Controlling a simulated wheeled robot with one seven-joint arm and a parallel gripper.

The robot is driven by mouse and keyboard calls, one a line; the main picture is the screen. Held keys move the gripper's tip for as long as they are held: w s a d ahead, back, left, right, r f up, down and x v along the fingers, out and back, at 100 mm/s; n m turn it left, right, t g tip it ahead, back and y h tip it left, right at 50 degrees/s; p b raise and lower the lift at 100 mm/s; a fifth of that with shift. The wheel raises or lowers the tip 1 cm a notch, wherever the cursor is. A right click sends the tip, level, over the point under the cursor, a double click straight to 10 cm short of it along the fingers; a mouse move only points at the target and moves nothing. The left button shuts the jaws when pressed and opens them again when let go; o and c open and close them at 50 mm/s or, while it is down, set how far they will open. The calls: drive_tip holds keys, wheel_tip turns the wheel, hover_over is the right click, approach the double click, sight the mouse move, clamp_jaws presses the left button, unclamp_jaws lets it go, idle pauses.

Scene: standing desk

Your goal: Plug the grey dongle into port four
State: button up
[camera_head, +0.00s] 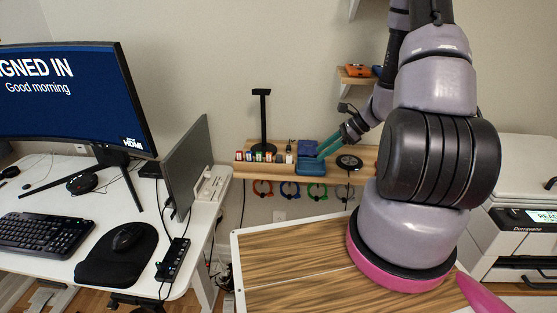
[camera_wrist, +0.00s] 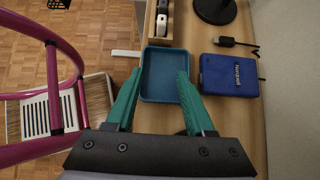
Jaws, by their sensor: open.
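My gripper (camera_head: 321,151) is open, its teal fingers over the wooden shelf beside the blue tray (camera_head: 311,169). In the wrist view the fingertips (camera_wrist: 159,73) are apart, over the blue tray (camera_wrist: 165,99), which looks empty. Several small dongles (camera_head: 258,157) stand in a row on the shelf, left of the tray. In the wrist view a wooden rack (camera_wrist: 152,32) beyond the tray holds small dark and pale pieces. I cannot tell which one is the grey dongle. A black hub (camera_head: 173,260) lies on the white desk; its port numbers are not readable.
A dark blue box (camera_wrist: 230,76) with a black cable lies right of the tray. A black stand (camera_head: 263,120) rises behind the dongles, and a round black pad (camera_head: 349,162) lies to the right. A thin upright screen (camera_head: 187,165) stands between hub and shelf.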

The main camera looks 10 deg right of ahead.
approach(279, 162)
drive_tip(key=shift+w+a+f, duration=0.65)
drive_tip(key=shift+a+f, duration=0.05)
drive_tip(key=shift+f, duration=0.25)
drive_tip(key=shift+w+a+f, duration=0.2)
drive_tip(key=shift+a+f, duration=0.15)
drive_tip(key=shift+a, duration=0.3)
drive_tip(key=shift+w+a+f, duration=0.25)
drive_tip(key=shift+a+f, duration=0.15)
drive_tip(key=shift+a, duration=0.3)
drive_tip(key=shift+w+a+f, duration=0.2)
drive_tip(key=shift+a+f, duration=0.15)
drive_tip(key=shift+a, duration=0.3)
clamp_jaws()
